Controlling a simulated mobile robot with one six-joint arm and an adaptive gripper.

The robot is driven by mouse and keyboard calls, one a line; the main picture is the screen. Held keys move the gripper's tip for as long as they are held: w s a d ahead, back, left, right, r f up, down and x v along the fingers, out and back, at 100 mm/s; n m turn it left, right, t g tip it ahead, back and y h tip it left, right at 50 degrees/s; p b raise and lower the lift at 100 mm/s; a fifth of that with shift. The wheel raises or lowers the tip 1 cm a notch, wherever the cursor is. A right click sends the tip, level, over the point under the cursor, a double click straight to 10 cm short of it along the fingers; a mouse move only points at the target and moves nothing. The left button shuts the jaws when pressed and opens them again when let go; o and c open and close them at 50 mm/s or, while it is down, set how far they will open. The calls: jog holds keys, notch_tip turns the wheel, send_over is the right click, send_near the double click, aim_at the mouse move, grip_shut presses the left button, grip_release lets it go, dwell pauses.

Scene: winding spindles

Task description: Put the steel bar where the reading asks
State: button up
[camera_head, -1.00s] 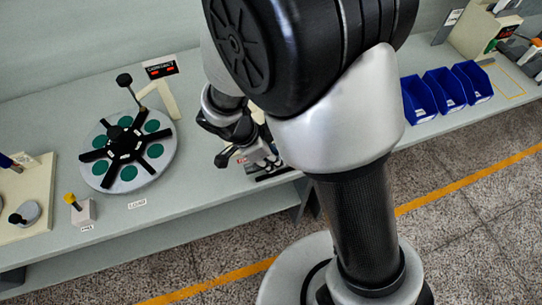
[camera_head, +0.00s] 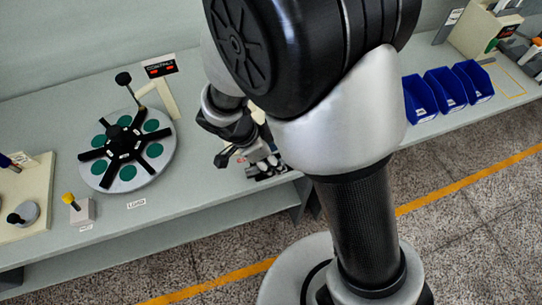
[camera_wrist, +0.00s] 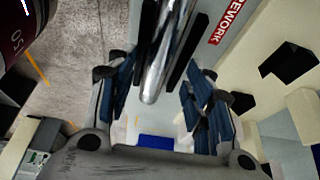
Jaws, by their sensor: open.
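The steel bar (camera_wrist: 158,60) is a shiny round rod in the wrist view. It lies lengthwise between two black strips, its rounded near end at the middle of the picture. My gripper (camera_wrist: 163,95) is open, with its blue-padded fingers on either side of the bar's near end. I cannot tell whether they touch it. In the head view my gripper (camera_head: 262,160) is at the bench's front edge, partly hidden by my arm. A small display (camera_head: 160,66) with red marks stands behind the round six-armed dial (camera_head: 128,182); its text is too small to read surely.
A red REWORK label (camera_wrist: 226,22) is beside the bar. Blue bins (camera_head: 445,90) stand at the right of the bench. A small block with a yellow-topped lever (camera_head: 80,210) stands front left of the dial. Bench surface between the dial and my gripper looks clear.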

jog(key=shift+r, duration=0.1)
jog(key=v, duration=1.2)
jog(key=s+d+r+n+t+y, duration=0.1)
jog(key=s+d+r+n+y, duration=0.1)
jog(key=s+d+r+n, duration=0.3)
jog(key=s+d+r+n+t+y, duration=0.2)
jog(key=s+d+r+n, duration=0.3)
jog(key=s+d+n, duration=0.2)
jog(key=shift+d+r+n, duration=0.4)
jog(key=shift+d+n, duration=0.9)
jog(key=shift+d, duration=0.6)
